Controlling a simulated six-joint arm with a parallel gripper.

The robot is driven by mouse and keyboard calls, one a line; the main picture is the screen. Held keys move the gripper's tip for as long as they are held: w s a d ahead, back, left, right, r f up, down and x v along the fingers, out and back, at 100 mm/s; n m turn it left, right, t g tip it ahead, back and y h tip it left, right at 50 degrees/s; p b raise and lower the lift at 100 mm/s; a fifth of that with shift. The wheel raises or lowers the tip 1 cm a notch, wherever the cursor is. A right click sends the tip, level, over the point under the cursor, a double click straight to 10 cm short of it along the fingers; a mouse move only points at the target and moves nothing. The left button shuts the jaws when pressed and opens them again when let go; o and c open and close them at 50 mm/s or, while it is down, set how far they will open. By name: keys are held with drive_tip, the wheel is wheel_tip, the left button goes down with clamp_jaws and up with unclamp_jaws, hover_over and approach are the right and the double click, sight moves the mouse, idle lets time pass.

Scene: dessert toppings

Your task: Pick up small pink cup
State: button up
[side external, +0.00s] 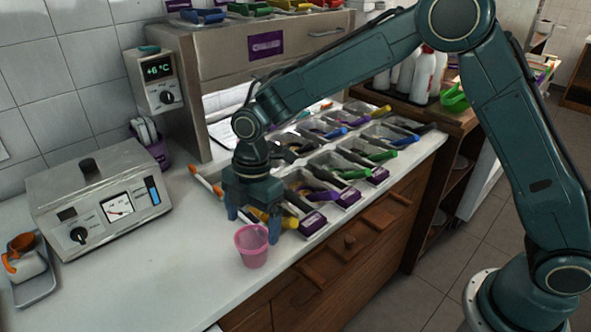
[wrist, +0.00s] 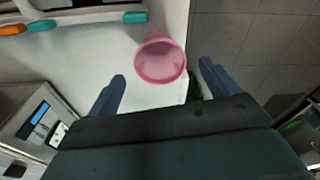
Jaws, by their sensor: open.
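The small pink cup (side external: 252,246) stands upright on the white counter, close to its front edge. In the side view my gripper (side external: 252,222) points down just behind and above the cup, and its blue fingers are spread. In the wrist view the cup (wrist: 161,60) appears beyond the fingertips of my gripper (wrist: 162,70), between their lines but nearer the right finger. The cup's open mouth faces the camera and it looks empty. The fingers are open and hold nothing. I cannot tell whether a finger touches the cup.
Topping trays (side external: 330,165) with coloured scoop handles lie just behind and right of my gripper. A grey appliance with a dial (side external: 100,205) stands at the left. A small tray with a white-and-orange cup (side external: 24,258) sits at far left. The counter left of the pink cup is clear.

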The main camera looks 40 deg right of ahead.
sight(252, 238)
drive_tip(key=shift+a+f, duration=0.15)
drive_tip(key=shift+f, duration=1.05)
drive_tip(key=shift+a+f, duration=0.15)
drive_tip(key=shift+f, duration=1.05)
drive_tip(key=c, duration=1)
